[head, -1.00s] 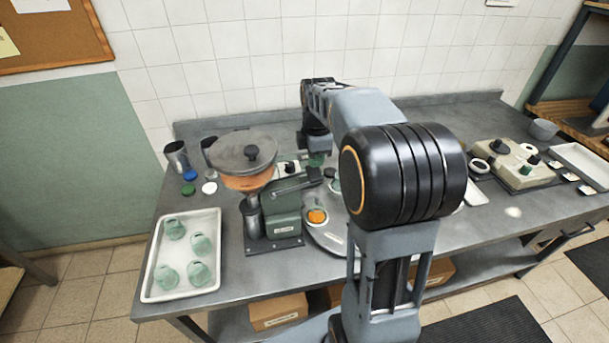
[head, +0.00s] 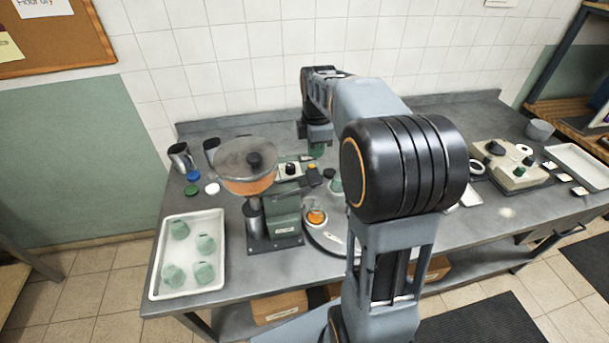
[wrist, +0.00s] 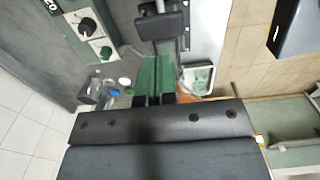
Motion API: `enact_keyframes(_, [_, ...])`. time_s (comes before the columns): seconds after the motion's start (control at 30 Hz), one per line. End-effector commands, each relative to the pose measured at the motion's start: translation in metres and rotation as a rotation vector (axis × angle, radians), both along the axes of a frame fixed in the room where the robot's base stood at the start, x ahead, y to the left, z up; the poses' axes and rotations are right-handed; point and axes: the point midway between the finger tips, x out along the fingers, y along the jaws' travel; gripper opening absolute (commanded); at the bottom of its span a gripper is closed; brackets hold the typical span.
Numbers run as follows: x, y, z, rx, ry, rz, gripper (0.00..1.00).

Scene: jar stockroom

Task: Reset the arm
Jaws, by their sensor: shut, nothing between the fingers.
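My gripper (head: 318,152) hangs from the end of my arm above the back of the grey bench, to the right of the filling machine. Its green fingers (wrist: 156,76) are together in the wrist view, with nothing between them. The arm reaches forward over the bench, and its large black joint hides the middle of the bench in the head view.
A hopper machine (head: 245,182) stands left of my gripper. A white tray (head: 218,279) with several green jars lies at the front left. Metal cups (head: 181,157) and loose lids stand behind it. A beige control box (head: 510,165) is at the right.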

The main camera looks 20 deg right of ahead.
Motion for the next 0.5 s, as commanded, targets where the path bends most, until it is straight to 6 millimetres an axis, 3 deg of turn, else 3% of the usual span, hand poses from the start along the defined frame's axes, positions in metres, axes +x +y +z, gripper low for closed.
enact_keyframes(0.5, [0.0007, -0.0001, -0.0009, -0.001, -0.003, -0.058, 0.00])
